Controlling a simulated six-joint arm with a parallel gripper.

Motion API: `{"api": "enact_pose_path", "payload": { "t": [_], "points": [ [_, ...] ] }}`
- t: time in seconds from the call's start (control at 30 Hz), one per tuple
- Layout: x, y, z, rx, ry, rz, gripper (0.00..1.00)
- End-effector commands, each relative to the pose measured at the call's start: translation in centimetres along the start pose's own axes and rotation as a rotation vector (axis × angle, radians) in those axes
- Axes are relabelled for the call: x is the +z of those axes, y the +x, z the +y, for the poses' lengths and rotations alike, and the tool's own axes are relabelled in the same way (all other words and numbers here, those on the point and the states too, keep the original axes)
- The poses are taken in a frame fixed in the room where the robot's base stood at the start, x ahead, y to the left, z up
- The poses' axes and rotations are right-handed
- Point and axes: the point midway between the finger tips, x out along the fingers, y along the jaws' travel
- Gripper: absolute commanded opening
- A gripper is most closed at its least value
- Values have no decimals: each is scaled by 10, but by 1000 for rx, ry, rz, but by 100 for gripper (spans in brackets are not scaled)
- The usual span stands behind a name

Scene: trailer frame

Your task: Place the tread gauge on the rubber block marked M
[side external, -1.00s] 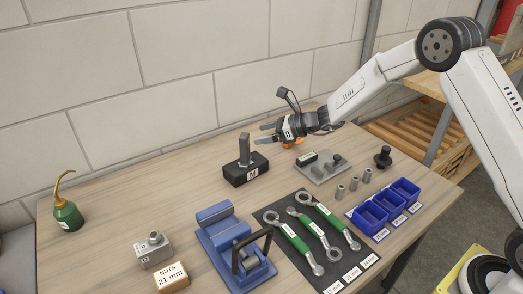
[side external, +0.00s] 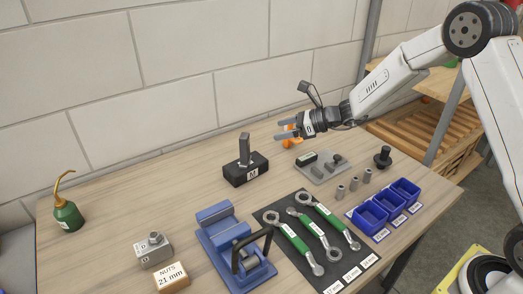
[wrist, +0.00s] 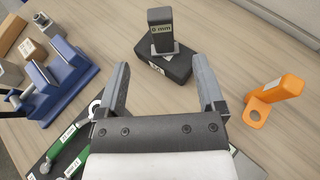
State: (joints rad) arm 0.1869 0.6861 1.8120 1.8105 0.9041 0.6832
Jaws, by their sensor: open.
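The tread gauge (side external: 244,149) is a dark grey upright piece on a flat foot. It stands on top of the black rubber block (side external: 238,175), whose white label reads M. In the wrist view the gauge (wrist: 160,30) shows a label ending in "mm" and stands upright on the block (wrist: 178,68). My gripper (side external: 284,131) is open and empty, above the table to the right of the gauge and apart from it. In the wrist view the gauge and block lie beyond my spread fingertips (wrist: 163,68).
An orange part (wrist: 275,98) stands right of the block. A grey plate (side external: 322,171) with small parts, blue bins (side external: 371,216), a dark mat with green-handled wrenches (side external: 298,231), a blue fixture (side external: 228,240) and an oil can (side external: 68,215) occupy the table.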

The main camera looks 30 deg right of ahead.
Motion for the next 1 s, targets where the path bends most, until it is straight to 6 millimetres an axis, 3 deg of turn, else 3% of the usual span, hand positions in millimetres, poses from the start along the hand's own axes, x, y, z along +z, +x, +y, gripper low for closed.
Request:
{"api": "enact_pose_path", "payload": {
  "t": [0.23, 0.43, 0.7, 1.0],
  "points": [
    [-1, -2, 7, 18, -35, 24, 88],
    [-12, -10, 35, 97, -186, 128, 88],
    [-41, -44, 90, 295, -578, 345, 88],
    [-73, -96, 134, 551, -1079, 537, 88]
  ]
}}
